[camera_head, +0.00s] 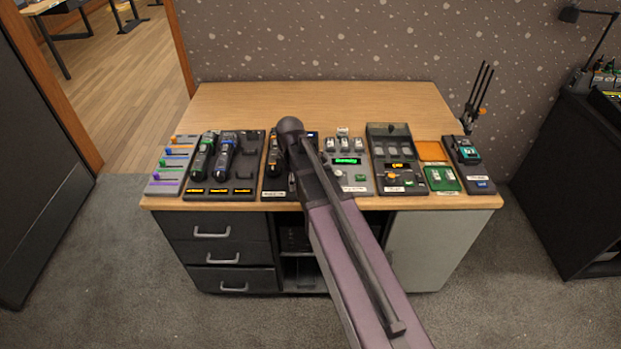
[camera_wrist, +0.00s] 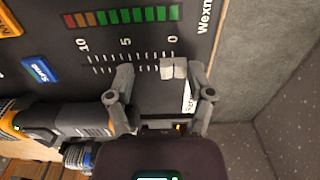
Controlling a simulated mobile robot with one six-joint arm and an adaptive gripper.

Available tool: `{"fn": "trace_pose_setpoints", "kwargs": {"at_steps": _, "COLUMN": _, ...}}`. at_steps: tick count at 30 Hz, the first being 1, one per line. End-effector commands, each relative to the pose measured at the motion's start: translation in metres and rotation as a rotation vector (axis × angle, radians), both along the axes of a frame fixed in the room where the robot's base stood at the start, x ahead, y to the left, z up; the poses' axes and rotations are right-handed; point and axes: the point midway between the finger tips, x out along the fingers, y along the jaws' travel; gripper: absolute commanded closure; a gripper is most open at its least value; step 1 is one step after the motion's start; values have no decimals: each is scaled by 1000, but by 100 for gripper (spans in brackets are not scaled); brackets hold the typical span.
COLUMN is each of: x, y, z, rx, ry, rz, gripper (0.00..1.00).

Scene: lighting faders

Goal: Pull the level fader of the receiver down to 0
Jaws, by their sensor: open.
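The wrist view shows a dark panel, which I take to be the receiver (camera_wrist: 60,48), with a scale marked 10, 5 and 0. A pale grey fader cap (camera_wrist: 173,68) sits at the 0 end of that scale. My gripper (camera_wrist: 164,86) is open, its two fingertips apart on either side of the cap's end of the scale. The cap lies nearer the right fingertip, and I see no clear contact. In the head view my arm hides the gripper and part of the receiver.
A row of devices stands along the front of the wooden desk (camera_head: 330,97), including a panel with coloured faders (camera_head: 170,165) at the left. The desk's back is clear. In the wrist view, a lit green and orange bar (camera_wrist: 130,15) and a blue button (camera_wrist: 41,70) are on the panel.

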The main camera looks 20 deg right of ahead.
Motion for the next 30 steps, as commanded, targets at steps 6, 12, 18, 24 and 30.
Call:
{"fn": "trace_pose_setpoints", "kwargs": {"at_steps": 6, "x": 21, "y": -6, "z": 8, "rx": 0, "ry": 0, "rz": -1, "gripper": 31}}
{"fn": "trace_pose_setpoints", "kwargs": {"at_steps": 12, "x": 20, "y": -6, "z": 26, "rx": 0, "ry": 0, "rz": -1, "gripper": 31}}
{"fn": "trace_pose_setpoints", "kwargs": {"at_steps": 18, "x": 20, "y": -6, "z": 42, "rx": 0, "ry": 0, "rz": -1, "gripper": 31}}
{"fn": "trace_pose_setpoints", "kwargs": {"at_steps": 24, "x": 19, "y": -5, "z": 59, "rx": 0, "ry": 0, "rz": -1, "gripper": 31}}
{"fn": "trace_pose_setpoints", "kwargs": {"at_steps": 30, "x": 19, "y": -5, "z": 76, "rx": 0, "ry": 0, "rz": -1, "gripper": 31}}
